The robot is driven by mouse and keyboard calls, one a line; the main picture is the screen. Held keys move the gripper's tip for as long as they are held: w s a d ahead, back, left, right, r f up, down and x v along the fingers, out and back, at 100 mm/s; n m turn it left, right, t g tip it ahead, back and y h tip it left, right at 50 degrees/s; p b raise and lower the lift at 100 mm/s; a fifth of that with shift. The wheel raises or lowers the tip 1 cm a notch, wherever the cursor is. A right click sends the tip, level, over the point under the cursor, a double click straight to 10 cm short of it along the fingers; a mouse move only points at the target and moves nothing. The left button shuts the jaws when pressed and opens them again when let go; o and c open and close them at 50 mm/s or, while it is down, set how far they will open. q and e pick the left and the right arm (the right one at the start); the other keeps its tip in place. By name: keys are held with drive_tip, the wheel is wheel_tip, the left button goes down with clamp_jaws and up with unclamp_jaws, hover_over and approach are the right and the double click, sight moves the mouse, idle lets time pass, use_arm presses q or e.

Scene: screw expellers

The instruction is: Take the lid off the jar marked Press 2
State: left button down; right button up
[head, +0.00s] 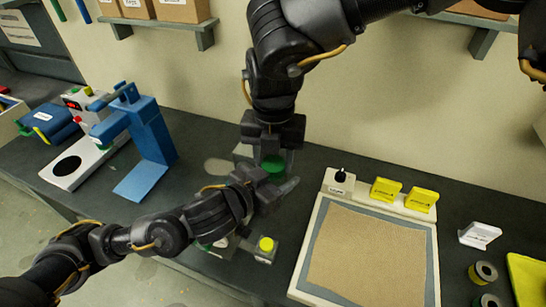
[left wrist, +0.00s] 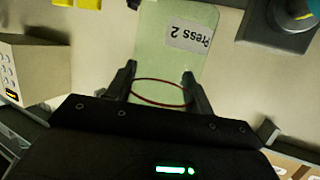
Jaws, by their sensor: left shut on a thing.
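The jar marked Press 2 (left wrist: 175,55) is pale green and see-through, with a white label that reads upside down in the left wrist view. My left gripper (left wrist: 160,88) is shut on the jar, one finger on each side. A thin reddish ring shows on the jar between the fingers. In the head view my left gripper (head: 268,188) hides most of the jar. A green lid (head: 273,165) shows just behind it. My right gripper (head: 266,158) points down over the lid, its fingers spread on either side; contact with the lid is not clear.
A framed tan mat (head: 370,255) with yellow blocks (head: 385,190) lies to the right. A grey device with a yellow knob (head: 266,244) is close below my left gripper. Small spools (head: 484,272) lie far right.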

drive_tip(key=o, duration=0.4)
drive_tip(key=shift+o, duration=0.2)
drive_tip(key=shift+r, duration=2.3)
drive_tip(key=r+m, duration=0.1)
drive_tip(key=w+r+m, duration=0.1)
drive_tip(key=r, duration=0.1)
drive_tip(key=shift+d+t, duration=0.1)
drive_tip(key=shift+t, duration=0.2)
drive_tip(key=shift+c, duration=0.3)
drive_tip(key=shift+s+r+m, duration=0.2)
drive_tip(key=shift+m, duration=0.6)
drive_tip(key=shift+s+m, duration=0.3)
drive_tip(key=shift+m, duration=0.9)
drive_tip(key=shift+w+f+m, duration=0.1)
drive_tip(key=shift+m, duration=0.3)
drive_tip(key=shift+f, duration=3.9)
drive_tip(key=shift+c, duration=0.2)
